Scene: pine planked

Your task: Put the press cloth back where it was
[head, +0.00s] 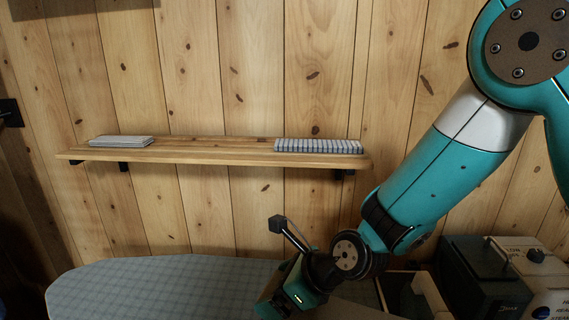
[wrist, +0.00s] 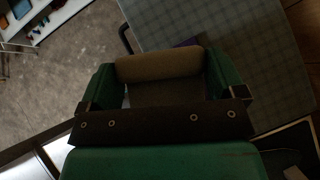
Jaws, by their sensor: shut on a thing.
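My gripper (head: 285,300) is low over the ironing board in the head view, its fingers partly cut off by the bottom edge. In the wrist view my gripper (wrist: 160,80) is shut on a tan, rounded, cloth-like thing (wrist: 160,65), which I take for the press cloth. Its lower part is dark and its full shape is hidden.
The checked ironing board (head: 150,290) fills the lower left and also shows in the wrist view (wrist: 265,60). A small purple patch (wrist: 188,43) shows beyond the held thing. Dark and pale boxes (head: 480,270) stand at lower right. A plank wall is behind the shelf.

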